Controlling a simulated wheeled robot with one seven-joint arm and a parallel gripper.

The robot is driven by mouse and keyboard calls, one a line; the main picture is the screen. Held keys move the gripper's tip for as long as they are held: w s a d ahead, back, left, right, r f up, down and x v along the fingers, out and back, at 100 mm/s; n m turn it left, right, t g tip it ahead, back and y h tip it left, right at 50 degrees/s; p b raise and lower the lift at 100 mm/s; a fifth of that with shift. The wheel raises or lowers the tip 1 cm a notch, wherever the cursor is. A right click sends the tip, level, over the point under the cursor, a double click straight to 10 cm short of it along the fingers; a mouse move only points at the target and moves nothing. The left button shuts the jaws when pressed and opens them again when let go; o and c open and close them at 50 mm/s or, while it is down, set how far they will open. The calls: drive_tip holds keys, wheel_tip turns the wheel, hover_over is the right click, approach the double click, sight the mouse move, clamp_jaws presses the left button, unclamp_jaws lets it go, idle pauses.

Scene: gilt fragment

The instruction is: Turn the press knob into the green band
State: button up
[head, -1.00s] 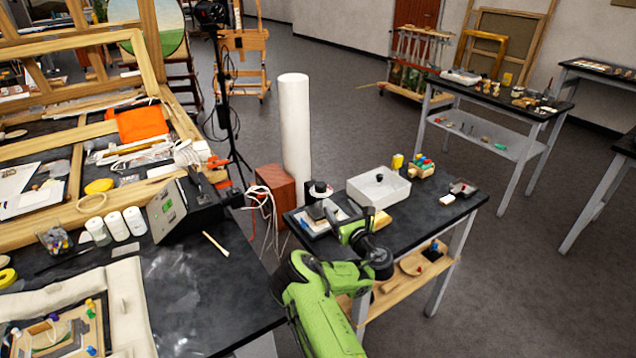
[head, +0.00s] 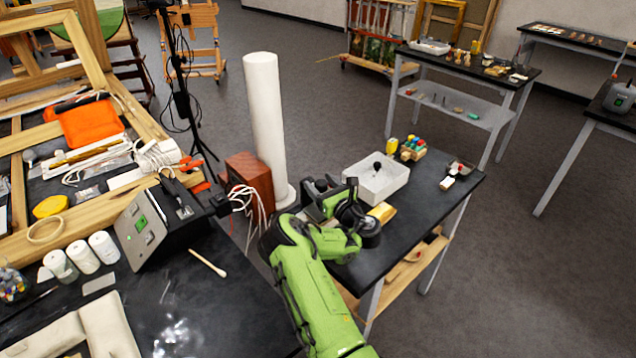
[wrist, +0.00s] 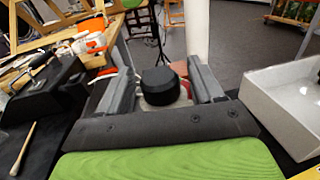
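A round black knob (wrist: 158,86), which looks like the press knob, shows in the wrist view. It sits between the two grey fingers of my gripper (wrist: 159,70), with a visible gap on each side. A pale surface and a red curved mark show partly behind the knob. I cannot make out a green band there. In the head view my gripper (head: 318,192) is over the left back end of the small black table (head: 415,215). My gripper and arm hide the knob in that view.
A white tray (head: 358,182) holding a dark round-topped item stands right of my gripper. A tall white roll (head: 266,120) and a reddish-brown box (head: 246,178) stand behind. Colored pieces (head: 412,148) stand farther back.

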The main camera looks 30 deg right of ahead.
drive_tip(key=c, duration=0.9)
drive_tip(key=shift+c, duration=0.2)
drive_tip(key=shift+a+h, duration=0.1)
drive_tip(key=shift+h, duration=0.2)
